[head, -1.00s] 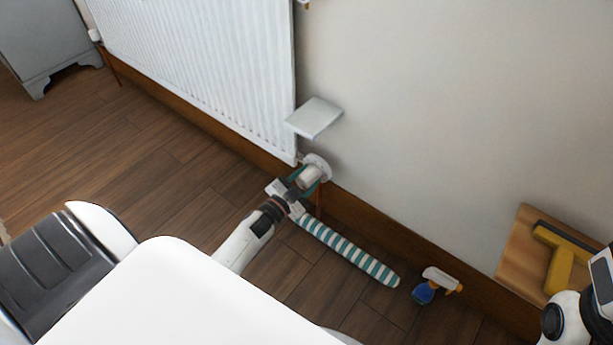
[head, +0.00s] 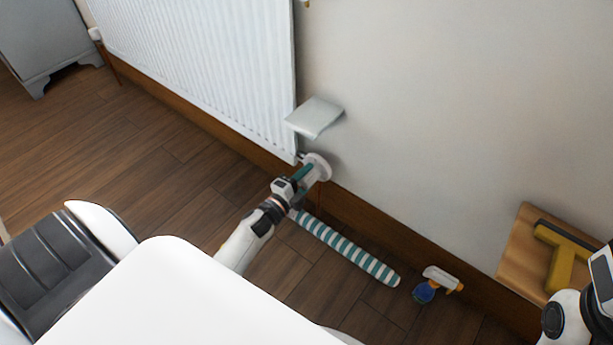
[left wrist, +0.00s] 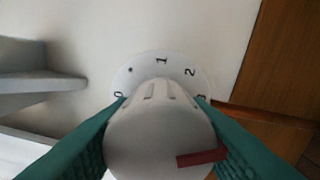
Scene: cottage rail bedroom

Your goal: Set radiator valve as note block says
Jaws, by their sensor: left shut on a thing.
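The white radiator valve knob (head: 323,165) sits low on the wall by the radiator's lower right corner. My left gripper (head: 309,173) is shut on it. In the left wrist view, the knob (left wrist: 150,140) fills the space between the green fingers of the left gripper (left wrist: 158,128). A red bar (left wrist: 203,157) on the knob extends to its right side. Behind it, the round dial plate (left wrist: 160,62) shows 0, a dot, 1 and 2; a further mark at right is partly hidden by a finger. No readable note shows.
The white radiator (head: 205,70) is left of the valve, and a pale slab (head: 315,117) juts from the wall above it. A striped draught roll (head: 345,248) and spray bottle (head: 430,286) lie near the skirting. A wooden surface (head: 517,250) holds a yellow tool (head: 562,262).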

